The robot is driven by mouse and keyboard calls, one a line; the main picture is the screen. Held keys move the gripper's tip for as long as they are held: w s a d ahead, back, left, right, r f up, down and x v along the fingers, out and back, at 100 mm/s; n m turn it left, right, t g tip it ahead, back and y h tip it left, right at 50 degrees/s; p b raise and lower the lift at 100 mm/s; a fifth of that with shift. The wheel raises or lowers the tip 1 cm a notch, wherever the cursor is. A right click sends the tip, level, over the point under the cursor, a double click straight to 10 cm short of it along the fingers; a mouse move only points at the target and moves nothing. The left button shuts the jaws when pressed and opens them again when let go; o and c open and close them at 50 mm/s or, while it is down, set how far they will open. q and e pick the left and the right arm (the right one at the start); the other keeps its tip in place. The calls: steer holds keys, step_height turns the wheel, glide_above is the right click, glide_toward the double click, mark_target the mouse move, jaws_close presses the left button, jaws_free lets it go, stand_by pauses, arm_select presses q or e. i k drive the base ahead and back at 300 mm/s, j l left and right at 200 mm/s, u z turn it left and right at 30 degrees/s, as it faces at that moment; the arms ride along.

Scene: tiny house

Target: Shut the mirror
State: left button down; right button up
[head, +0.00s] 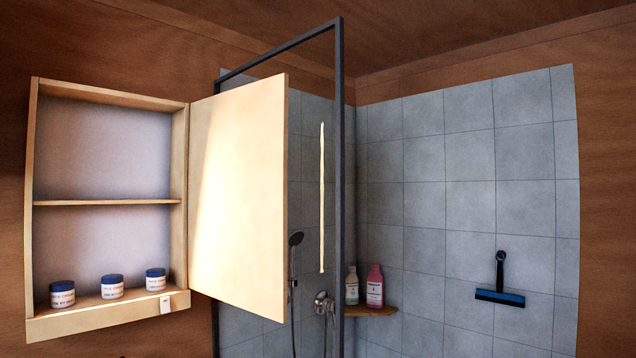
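The mirror door (238,195) of the wall cabinet stands wide open. It is hinged on the cabinet's right side and swings out to the right, with its plain wooden back facing me. The mirror face itself is hidden from this view. The wooden cabinet (105,203) is open at the left, with one middle shelf and several small white jars with blue lids on its bottom board, among them a jar (112,287) in the middle. Neither of my grippers shows in the head view.
A dark-framed glass shower screen (338,180) stands just behind and right of the door. Beyond it are a hand shower (294,240), a corner shelf (370,311) with a white bottle (352,285) and a pink bottle (375,286), and a squeegee (500,280) on the tiles.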

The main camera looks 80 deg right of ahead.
mark_target(237, 205)
steer(key=l+z, duration=0.3)
steer(key=l, duration=1)
steer(key=l+z, duration=0.3)
steer(key=l, duration=1.05)
steer(key=l+u, duration=0.25)
steer(key=l, duration=0.3)
steer(key=k, duration=0.05)
